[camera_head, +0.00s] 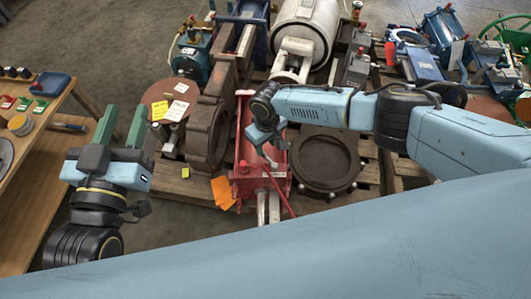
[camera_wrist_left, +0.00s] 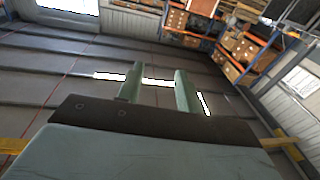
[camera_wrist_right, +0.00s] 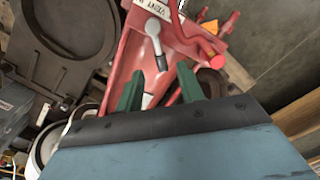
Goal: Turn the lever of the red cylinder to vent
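The red cylinder (camera_head: 246,186) lies on the pallet in the middle of the head view, partly hidden by my right arm. The right wrist view shows its red body (camera_wrist_right: 122,69) and a pale grey lever (camera_wrist_right: 153,33) with a dark tip, beside a white label whose lettering seems to include "VENT". My right gripper (camera_wrist_right: 160,70) is open. Its green fingers point at the cylinder, with the lever's dark tip just ahead between them; contact cannot be told. My left gripper (camera_head: 121,124) is open and empty, raised at the left, and its spread fingers show in the left wrist view (camera_wrist_left: 157,80).
A brown flanged pipe (camera_head: 205,130) stands left of the cylinder, and a dark round flange (camera_head: 322,164) lies right of it. A white-grey tank (camera_head: 305,30) is behind. A wooden bench (camera_head: 45,165) with small parts is at the left. Orange tags (camera_head: 222,193) hang near the cylinder.

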